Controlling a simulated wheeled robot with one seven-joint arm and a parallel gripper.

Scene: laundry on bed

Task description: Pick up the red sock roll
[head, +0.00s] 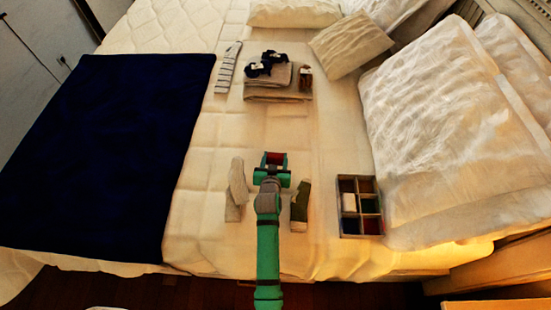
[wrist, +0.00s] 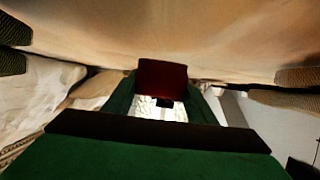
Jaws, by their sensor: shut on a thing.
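The red sock roll (head: 274,159) is between the fingers of my gripper (head: 272,168), over the middle of the bed in the head view. In the wrist view the dark red roll (wrist: 162,80) sits between the green fingers of my gripper (wrist: 163,100). The gripper is shut on it. The bedspread fills the top of the wrist view. How far the roll is above the bedspread is hard to tell.
A grey sock (head: 237,186) lies left of my arm and a dark green sock (head: 300,203) lies right. A divided box (head: 347,228) is further right, beside big pillows (head: 430,140). Folded towels (head: 278,94) with dark rolls lie beyond. A navy blanket (head: 110,150) covers the left.

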